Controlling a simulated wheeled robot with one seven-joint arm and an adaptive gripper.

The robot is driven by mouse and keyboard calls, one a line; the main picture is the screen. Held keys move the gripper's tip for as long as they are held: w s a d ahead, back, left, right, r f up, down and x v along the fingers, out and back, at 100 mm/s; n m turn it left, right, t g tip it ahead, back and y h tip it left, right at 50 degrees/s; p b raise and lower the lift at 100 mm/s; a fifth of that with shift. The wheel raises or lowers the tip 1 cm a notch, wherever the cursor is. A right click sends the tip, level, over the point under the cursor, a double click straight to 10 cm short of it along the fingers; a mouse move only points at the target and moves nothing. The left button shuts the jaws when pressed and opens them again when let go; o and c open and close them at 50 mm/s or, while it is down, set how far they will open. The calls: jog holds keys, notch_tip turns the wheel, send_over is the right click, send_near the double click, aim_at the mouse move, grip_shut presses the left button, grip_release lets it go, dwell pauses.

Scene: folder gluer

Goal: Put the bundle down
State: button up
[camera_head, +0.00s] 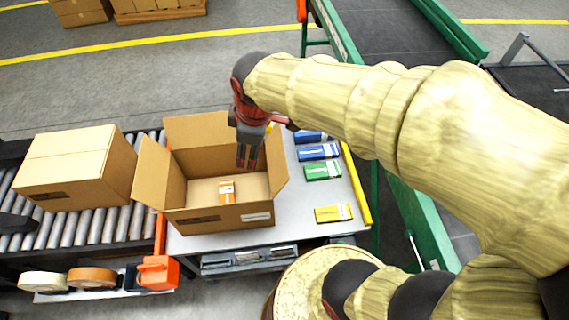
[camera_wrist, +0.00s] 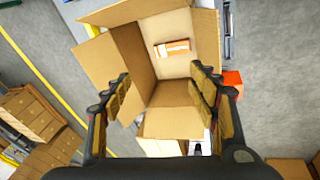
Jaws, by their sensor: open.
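An orange and white bundle (camera_head: 227,191) lies on the floor of the open cardboard box (camera_head: 215,223), toward the box's front wall. The bundle also shows in the wrist view (camera_wrist: 173,48), apart from both fingers. My gripper (camera_head: 246,163) is over the box, with its fingertips pointing down into it. In the wrist view my gripper (camera_wrist: 160,85) has its two fingers wide apart with nothing between them. The box flaps stand open outward.
Blue, green and yellow cartons (camera_head: 333,213) lie on the grey table right of the box. A closed carton (camera_head: 75,170) sits on the roller conveyor at left. A tape dispenser (camera_head: 158,272) is at the table's front left. A green-framed belt (camera_head: 385,40) runs at right.

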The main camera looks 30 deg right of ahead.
jog(key=s+d+r+m+t, duration=0.1)
jog(key=s+r+m, duration=0.1)
jog(key=s+m, duration=0.3)
jog(key=s+d+r+m+t, duration=0.1)
jog(key=s+r+m, duration=0.2)
jog(key=s+m, duration=0.3)
jog(key=shift+s+d, duration=0.35)
jog(key=shift+s, duration=0.3)
